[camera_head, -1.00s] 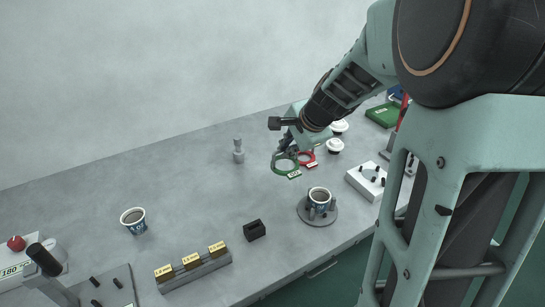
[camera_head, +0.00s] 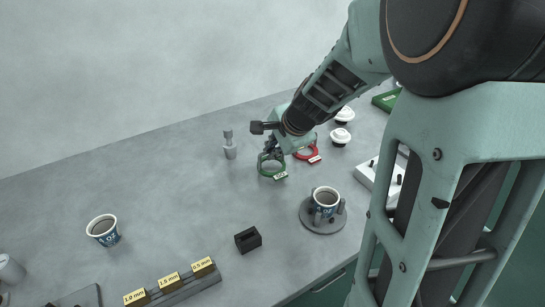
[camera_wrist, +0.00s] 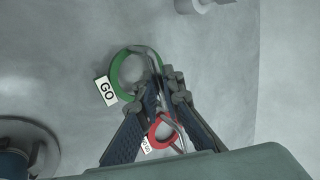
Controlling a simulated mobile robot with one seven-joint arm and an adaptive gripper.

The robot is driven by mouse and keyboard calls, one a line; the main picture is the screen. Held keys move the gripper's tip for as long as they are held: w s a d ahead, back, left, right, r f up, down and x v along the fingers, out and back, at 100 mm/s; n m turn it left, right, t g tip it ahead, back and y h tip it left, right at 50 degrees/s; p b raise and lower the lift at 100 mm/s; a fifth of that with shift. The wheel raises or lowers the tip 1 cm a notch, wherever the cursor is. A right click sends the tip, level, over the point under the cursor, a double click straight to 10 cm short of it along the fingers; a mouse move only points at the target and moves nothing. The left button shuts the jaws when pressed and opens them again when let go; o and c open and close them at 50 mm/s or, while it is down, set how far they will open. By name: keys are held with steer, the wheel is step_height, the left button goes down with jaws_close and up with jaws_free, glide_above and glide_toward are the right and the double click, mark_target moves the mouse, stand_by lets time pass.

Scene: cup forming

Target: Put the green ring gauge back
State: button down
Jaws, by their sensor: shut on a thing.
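The green ring gauge (camera_head: 261,170) has a white tag; in the wrist view the tag on the green ring (camera_wrist: 117,72) reads "GO". My gripper (camera_head: 270,153) is shut on the green ring gauge; in the wrist view my fingers (camera_wrist: 163,85) close on its right side. It is at or just above the table; I cannot tell whether it touches. A red ring gauge (camera_head: 313,154) with a white tag lies to its right. In the wrist view the red ring (camera_wrist: 153,128) is partly hidden behind my fingers.
A grey post (camera_head: 229,148) stands left of the green ring. A cup sits in a round fixture (camera_head: 310,222) in front, near a black block (camera_head: 248,240). Another cup (camera_head: 103,231) and labelled gauge blocks (camera_head: 170,284) are left. White lids (camera_head: 341,137) are behind right.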

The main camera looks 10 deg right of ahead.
steer(key=shift+f, duration=0.65)
steer(key=shift+s, duration=0.1)
steer(key=shift+f+b, duration=0.2)
steer(key=shift+b, duration=0.2)
steer(key=c, duration=2.1)
jaws_free()
steer(key=shift+r, duration=0.2)
